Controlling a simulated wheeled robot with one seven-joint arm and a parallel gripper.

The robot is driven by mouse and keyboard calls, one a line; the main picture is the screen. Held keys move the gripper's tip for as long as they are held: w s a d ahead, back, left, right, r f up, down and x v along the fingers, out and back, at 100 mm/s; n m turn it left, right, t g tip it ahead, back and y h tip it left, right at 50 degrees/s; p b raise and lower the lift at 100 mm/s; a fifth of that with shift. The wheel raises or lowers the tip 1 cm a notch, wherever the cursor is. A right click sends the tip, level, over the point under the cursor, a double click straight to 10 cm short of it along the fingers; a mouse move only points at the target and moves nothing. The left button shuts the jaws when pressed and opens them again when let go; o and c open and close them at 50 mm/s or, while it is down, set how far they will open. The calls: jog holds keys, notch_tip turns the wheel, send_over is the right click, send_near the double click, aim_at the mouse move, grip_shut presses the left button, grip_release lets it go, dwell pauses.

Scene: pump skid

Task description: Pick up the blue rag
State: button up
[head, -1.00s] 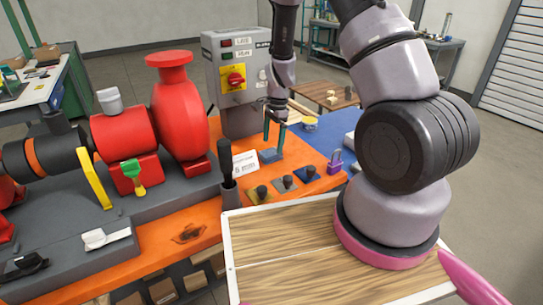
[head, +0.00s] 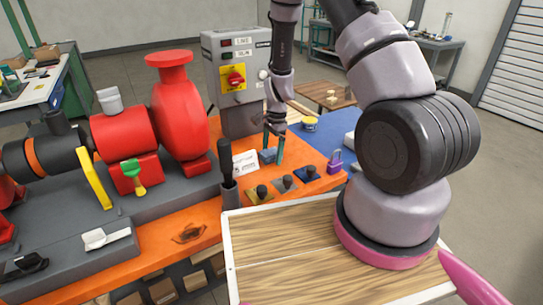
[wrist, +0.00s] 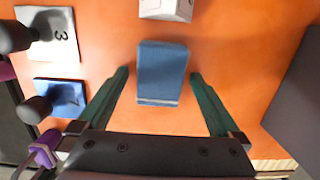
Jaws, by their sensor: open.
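The blue rag (wrist: 162,70) is a small folded block lying on the orange bench top. In the head view the rag (head: 268,156) is partly hidden by my gripper (head: 273,157). In the wrist view my gripper (wrist: 159,76) is open, with one green finger on each side of the rag's near part. Gaps of orange show between the rag and both fingers. The rag is not held.
Numbered plates with black knobs (wrist: 35,108) and a purple padlock (head: 334,162) stand near the gripper. A white card (head: 245,163) and a grey control box (head: 236,110) are close by. A red pump (head: 180,110) stands left.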

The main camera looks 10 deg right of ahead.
aim_at(272, 151)
jog(key=c, duration=1.4)
notch_tip(272, 151, up, 10)
jog(key=shift+r, duration=0.2)
